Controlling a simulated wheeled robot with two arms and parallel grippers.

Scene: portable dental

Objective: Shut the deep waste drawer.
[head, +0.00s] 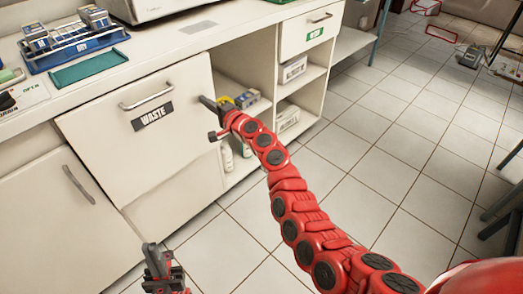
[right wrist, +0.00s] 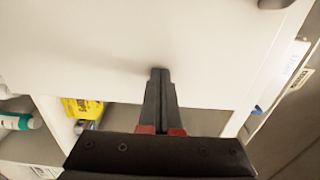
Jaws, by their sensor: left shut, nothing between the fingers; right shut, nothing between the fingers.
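The waste drawer has a tall white front (head: 165,165) with a black WASTE label (head: 153,116) and a metal bar handle (head: 147,98). The front appears to stand out from the cabinet face; how far is hard to tell, and its inside is hidden. My right gripper (head: 206,103) is shut and empty at the right edge of this front, beside the label. In the right wrist view its closed fingertips (right wrist: 160,74) point at a broad white panel (right wrist: 130,40); I cannot tell if they touch. My left gripper (head: 158,256) is shut and empty, low in front of the cabinets.
Open shelves (head: 300,97) with boxes and bottles lie right of the drawer. A yellow package (right wrist: 82,106) shows in the right wrist view. A closed cabinet door (head: 55,225) is at left. The counter holds a blue tray (head: 75,55). Tiled floor (head: 390,130) at right is largely clear.

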